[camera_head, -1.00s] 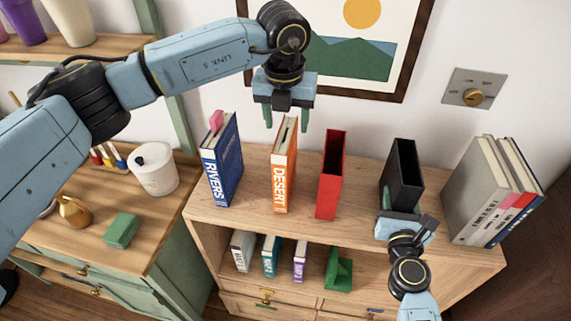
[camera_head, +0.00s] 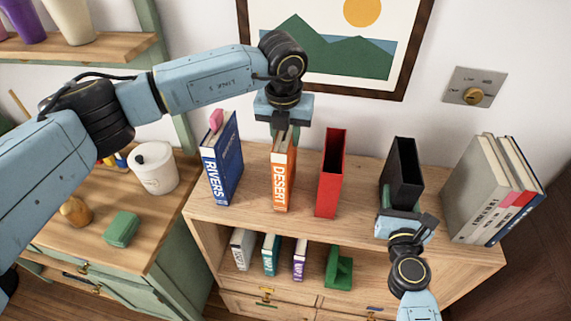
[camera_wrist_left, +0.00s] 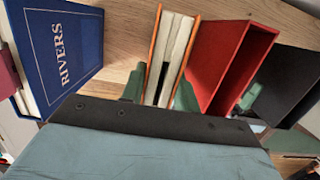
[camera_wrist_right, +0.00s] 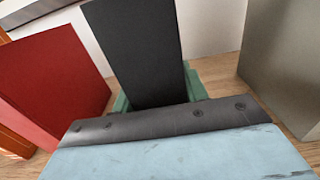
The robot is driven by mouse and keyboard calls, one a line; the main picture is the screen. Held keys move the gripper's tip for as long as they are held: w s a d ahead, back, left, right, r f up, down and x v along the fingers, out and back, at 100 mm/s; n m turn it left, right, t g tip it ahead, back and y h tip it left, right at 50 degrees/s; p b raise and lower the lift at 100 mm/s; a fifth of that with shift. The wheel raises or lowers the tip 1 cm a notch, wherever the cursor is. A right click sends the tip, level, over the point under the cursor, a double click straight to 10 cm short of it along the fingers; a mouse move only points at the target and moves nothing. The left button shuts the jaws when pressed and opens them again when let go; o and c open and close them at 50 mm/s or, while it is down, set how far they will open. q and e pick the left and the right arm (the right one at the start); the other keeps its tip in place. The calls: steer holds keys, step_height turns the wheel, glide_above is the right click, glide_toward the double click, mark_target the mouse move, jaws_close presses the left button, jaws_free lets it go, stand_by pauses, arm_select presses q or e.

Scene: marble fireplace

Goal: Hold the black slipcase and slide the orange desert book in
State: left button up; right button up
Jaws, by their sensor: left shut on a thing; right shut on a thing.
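The orange desert book (camera_head: 284,180) stands upright on the shelf top, between the blue rivers book and the red slipcase. My left gripper (camera_head: 284,132) reaches down from above and is shut on its top part; the left wrist view shows the fingers on both sides of the book (camera_wrist_left: 172,55). The black slipcase (camera_head: 403,170) stands upright to the right with its open side up and looks empty. My right gripper (camera_head: 397,208) is shut on its lower front part; the right wrist view shows the green fingers beside the slipcase (camera_wrist_right: 138,50).
The blue rivers book (camera_head: 222,160) with a pink tab stands left. An empty red slipcase (camera_head: 331,175) stands between the desert book and black slipcase. Grey and white books (camera_head: 485,190) lean at the right. Small books and a green object (camera_head: 338,268) are on the lower shelf.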

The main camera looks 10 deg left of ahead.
arm_select(q)
jaws_close()
steer(key=shift+r, duration=0.1)
stand_by(0.9)
steer(key=shift+w+r, duration=0.1)
steer(key=shift+r, duration=0.05)
step_height(320, 180, up, 10)
stand_by(0.4)
step_height(320, 180, down, 10)
steer(key=shift+f, duration=0.1)
stand_by(0.5)
